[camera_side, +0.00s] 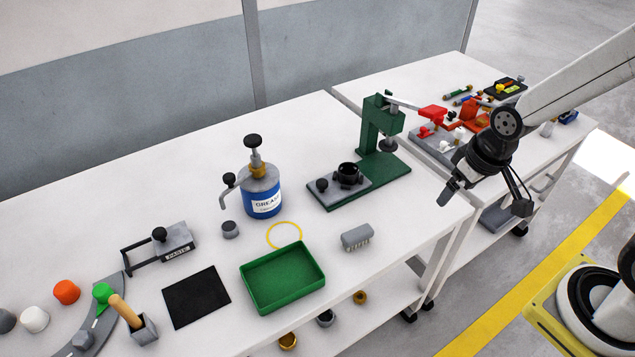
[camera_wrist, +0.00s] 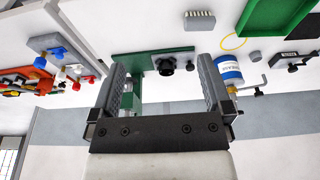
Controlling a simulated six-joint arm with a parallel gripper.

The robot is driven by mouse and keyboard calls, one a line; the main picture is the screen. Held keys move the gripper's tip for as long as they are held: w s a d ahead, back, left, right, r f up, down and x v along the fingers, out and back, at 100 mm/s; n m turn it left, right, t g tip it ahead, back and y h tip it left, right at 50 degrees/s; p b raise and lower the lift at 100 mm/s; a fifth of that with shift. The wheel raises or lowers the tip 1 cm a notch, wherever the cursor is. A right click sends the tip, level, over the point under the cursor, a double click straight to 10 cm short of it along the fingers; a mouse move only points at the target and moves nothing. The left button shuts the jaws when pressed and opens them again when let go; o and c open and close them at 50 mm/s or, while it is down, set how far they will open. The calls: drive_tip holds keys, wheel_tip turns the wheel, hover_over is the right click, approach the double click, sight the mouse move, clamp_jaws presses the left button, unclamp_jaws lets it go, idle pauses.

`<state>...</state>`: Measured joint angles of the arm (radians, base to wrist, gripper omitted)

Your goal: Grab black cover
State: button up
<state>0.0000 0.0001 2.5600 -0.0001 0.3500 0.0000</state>
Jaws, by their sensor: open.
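A black round part (camera_side: 349,172) with a hollow top, which may be the black cover, sits on the grey plate (camera_side: 330,190) in front of the green press (camera_side: 372,140). It also shows in the wrist view (camera_wrist: 166,67), between my finger tips and beyond them. A small black knob (camera_side: 322,185) is beside it on the same plate. My gripper (camera_side: 485,198) is open and empty, raised near the right edge of the main table, to the right of the press. Its two fingers also show spread apart in the wrist view (camera_wrist: 162,78).
A blue grease pump (camera_side: 263,200), grey brush (camera_side: 357,236), green tray (camera_side: 283,278) and black square mat (camera_side: 196,297) stand left and front. A second table on the right holds a red-handled tool (camera_side: 432,116) and several small parts. The front right table corner is clear.

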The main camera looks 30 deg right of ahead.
drive_tip(key=w+a+f+m+g+y, duration=0.2)
drive_tip(key=w+a+f+m+y, duration=0.25)
drive_tip(key=m, duration=0.45)
drive_tip(key=m+t+y, duration=0.1)
drive_tip(key=m+t, duration=1.1)
drive_tip(key=m, duration=1)
approach(348, 174)
drive_tip(key=a+r, duration=0.2)
drive_tip(key=r, duration=0.1)
drive_tip(key=shift+a, duration=0.2)
drive_tip(key=shift+w+d+f+m+h, duration=0.1)
drive_tip(key=shift+d+f+m+h, duration=0.15)
drive_tip(key=shift+d+m, duration=0.1)
drive_tip(key=shift+x, duration=1.3)
drive_tip(key=shift+w+a, duration=0.1)
drive_tip(key=shift+w, duration=0.05)
